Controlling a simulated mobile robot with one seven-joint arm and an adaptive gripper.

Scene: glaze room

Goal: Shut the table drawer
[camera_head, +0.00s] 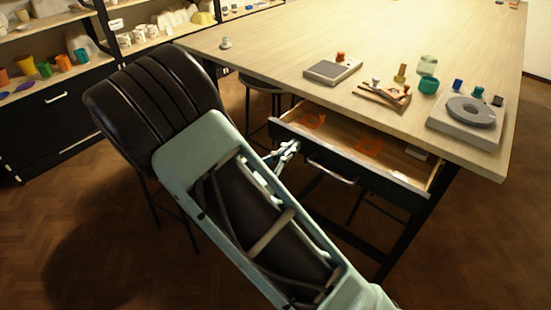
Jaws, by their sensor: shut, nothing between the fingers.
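The table drawer (346,165) stands open under the near edge of the wooden table (420,55). Its dark front carries a silver bar handle (331,172), and flat orange pieces (369,147) lie inside. My gripper (294,147) is shut and empty, close to the left part of the drawer front. Whether it touches the front I cannot tell. My pale green arm reaches up from the bottom of the view and hides part of the space left of the drawer.
On the table stand a grey scale (333,71), a wooden rack (383,95), a teal cup (429,84) and a round wheel on a base (470,111). Shelves (60,75) line the back left. Floor at lower left is clear.

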